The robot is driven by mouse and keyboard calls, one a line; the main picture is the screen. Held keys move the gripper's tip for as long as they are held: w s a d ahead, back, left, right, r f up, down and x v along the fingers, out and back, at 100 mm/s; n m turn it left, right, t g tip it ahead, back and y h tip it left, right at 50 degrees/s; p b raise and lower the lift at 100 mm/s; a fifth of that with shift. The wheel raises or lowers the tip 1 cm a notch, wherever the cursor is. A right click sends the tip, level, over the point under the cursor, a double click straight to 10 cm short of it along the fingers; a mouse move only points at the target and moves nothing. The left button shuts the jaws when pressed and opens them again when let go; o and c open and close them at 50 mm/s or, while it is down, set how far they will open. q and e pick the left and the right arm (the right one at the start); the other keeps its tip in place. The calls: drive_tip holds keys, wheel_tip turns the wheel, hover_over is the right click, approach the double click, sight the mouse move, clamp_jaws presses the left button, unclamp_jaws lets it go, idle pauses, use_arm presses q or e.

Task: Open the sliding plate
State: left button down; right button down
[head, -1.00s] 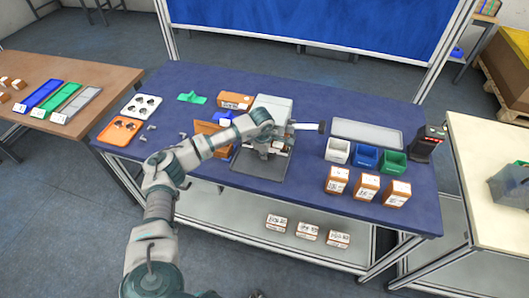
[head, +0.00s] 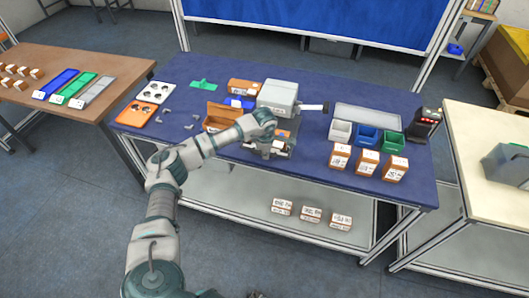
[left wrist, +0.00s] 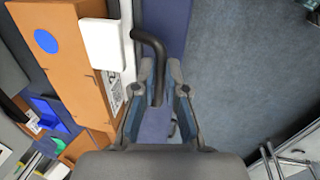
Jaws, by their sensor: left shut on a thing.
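A grey press-like machine (head: 278,97) stands at the back middle of the blue table, with a side lever ending in a black knob. My left gripper (head: 283,145) is at the front of its lower part, and my wrist covers much of it. In the left wrist view, a dark bent handle (left wrist: 151,45) passes between the fingers of my left gripper (left wrist: 160,68), which is shut on it. The sliding plate cannot be clearly told apart behind my gripper. My right gripper is not in view.
White (head: 340,132), blue (head: 367,136) and green (head: 393,142) bins stand right of the machine, with several brown labelled boxes in front. A scanner-like device (head: 423,125) stands at the right edge. An open orange box (head: 222,117) is close left of my wrist. A grey tray (head: 367,116) lies behind the bins.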

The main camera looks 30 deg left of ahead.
use_arm(q)
drive_tip(key=c, duration=1.5)
unclamp_jaws()
drive_tip(key=shift+w, duration=0.6)
drive_tip(key=shift+s, duration=0.1)
drive_tip(key=shift+s+d+r, duration=0.1)
drive_tip(key=shift+d, duration=0.1)
drive_tip(key=shift+r, duration=0.25)
drive_tip(key=r, duration=0.3)
drive_tip(key=s+r, duration=0.1)
drive_tip(key=r, duration=0.3)
drive_tip(key=s+r, duration=0.1)
drive_tip(key=r, duration=0.3)
drive_tip(key=shift+d+r, duration=0.1)
drive_tip(key=shift+d, duration=0.15)
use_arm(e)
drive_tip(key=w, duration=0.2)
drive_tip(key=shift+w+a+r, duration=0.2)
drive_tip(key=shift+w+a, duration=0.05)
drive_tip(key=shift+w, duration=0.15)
